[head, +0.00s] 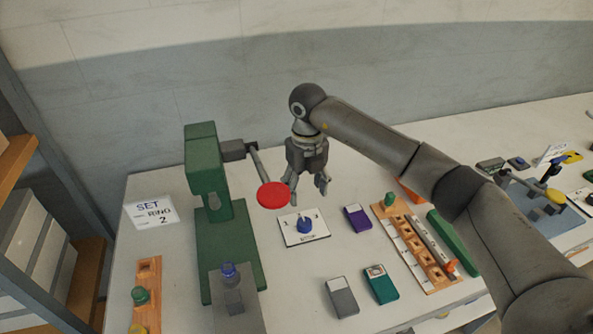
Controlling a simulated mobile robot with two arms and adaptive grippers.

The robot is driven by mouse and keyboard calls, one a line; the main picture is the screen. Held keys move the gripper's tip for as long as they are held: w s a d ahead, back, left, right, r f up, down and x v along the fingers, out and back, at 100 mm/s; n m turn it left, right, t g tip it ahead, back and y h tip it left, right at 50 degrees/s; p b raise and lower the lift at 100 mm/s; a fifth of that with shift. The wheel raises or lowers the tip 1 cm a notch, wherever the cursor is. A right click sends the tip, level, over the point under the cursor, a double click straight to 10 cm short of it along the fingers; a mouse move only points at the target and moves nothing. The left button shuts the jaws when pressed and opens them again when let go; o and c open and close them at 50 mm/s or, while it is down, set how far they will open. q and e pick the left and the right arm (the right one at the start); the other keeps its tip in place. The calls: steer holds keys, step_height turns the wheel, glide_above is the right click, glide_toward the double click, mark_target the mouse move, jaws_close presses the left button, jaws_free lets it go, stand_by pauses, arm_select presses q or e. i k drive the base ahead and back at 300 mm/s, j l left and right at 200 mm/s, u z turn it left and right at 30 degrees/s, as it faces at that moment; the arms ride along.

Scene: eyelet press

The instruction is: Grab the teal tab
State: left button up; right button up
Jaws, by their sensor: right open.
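The teal tab (381,287) lies flat on the white table, right of the grey tab (342,298) and close to it. A purple tab (357,218) lies farther back. My right gripper (309,190) hangs with its fingers pointing down, open and empty, beside the red disc. It is above and left of the purple tab in the picture, well apart from the teal tab. My left gripper is not in view.
A green press (204,175) with a lever ending in a red disc (273,195) stands at left. A wooden rack (422,244) stands right of the teal tab. A sign reading SET RING 2 (153,211) stands at left.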

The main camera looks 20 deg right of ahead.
mark_target(384, 291)
steer(key=k, duration=1.5)
